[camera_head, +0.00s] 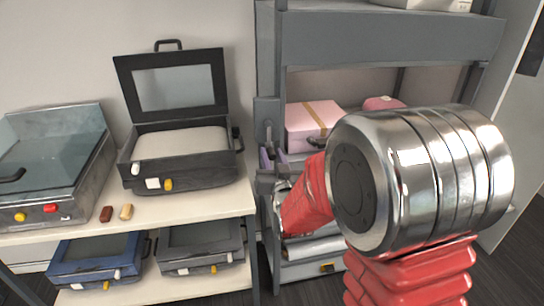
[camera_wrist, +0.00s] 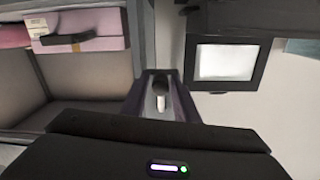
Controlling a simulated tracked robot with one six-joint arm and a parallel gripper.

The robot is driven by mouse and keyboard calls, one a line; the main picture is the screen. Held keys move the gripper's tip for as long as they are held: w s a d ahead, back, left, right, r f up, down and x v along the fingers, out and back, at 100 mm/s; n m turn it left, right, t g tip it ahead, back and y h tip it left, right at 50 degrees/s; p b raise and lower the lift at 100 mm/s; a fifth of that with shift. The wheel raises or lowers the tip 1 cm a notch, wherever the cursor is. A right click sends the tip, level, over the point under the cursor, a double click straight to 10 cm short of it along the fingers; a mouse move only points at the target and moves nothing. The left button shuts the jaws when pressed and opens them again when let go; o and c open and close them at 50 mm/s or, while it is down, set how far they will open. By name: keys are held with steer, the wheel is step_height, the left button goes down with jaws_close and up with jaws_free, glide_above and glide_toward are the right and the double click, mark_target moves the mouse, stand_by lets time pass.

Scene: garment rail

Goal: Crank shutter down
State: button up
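A grey shutter housing (camera_head: 390,38) spans the top of the grey shelf unit, and the opening below it is uncovered. A crank mechanism (camera_head: 267,112) is on the unit's left post. My gripper (camera_head: 271,158) is at the crank, its purple fingers pointing toward the post. In the wrist view my gripper (camera_wrist: 162,98) has its fingers apart, with a small crank handle (camera_wrist: 160,103), dark with a pale end, between them. Gaps seem to show on both sides of the handle. My forearm hides the lower right of the opening in the head view.
Pink boxes (camera_head: 313,124) sit on the shelf inside the unit. To the left, a table (camera_head: 225,203) bears an open black case (camera_head: 183,177) and a grey glass-lidded device (camera_head: 60,165). Closed cases (camera_head: 98,262) lie on the shelf below.

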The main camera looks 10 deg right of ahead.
jaws_close()
